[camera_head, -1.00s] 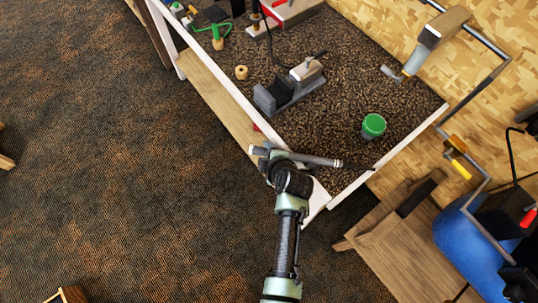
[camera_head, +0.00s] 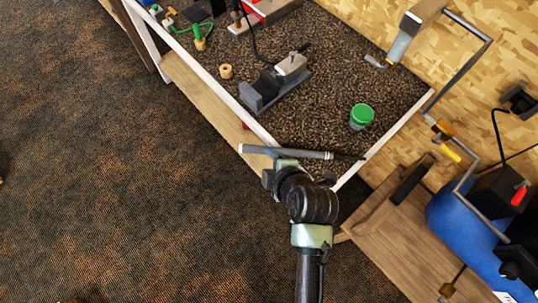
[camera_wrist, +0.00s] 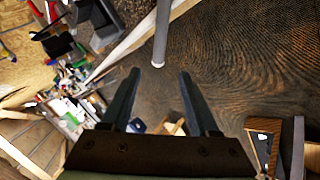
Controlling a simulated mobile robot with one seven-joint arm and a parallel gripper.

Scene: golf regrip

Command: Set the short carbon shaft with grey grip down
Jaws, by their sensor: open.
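The short carbon shaft with grey grip (camera_head: 290,153) lies across the near corner of the dark speckled bench top (camera_head: 335,95). Its grey left end sticks out past the white front edge; its thin dark end points right. In the wrist view the grey grip (camera_wrist: 162,32) comes down from the top, its round end just beyond my fingertips. My gripper (camera_wrist: 160,74) is open and empty, with a gap between its fingers and the shaft. In the head view my gripper (camera_head: 273,174) is just below the shaft, partly hidden by my wrist.
A grey clamp block (camera_head: 275,85) and a green-lidded jar (camera_head: 361,116) stand on the bench beyond the shaft. A small wooden ring (camera_head: 225,71) is at the left. A wooden shelf (camera_head: 205,95) runs under the front edge. Open carpet (camera_head: 120,180) lies to the left.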

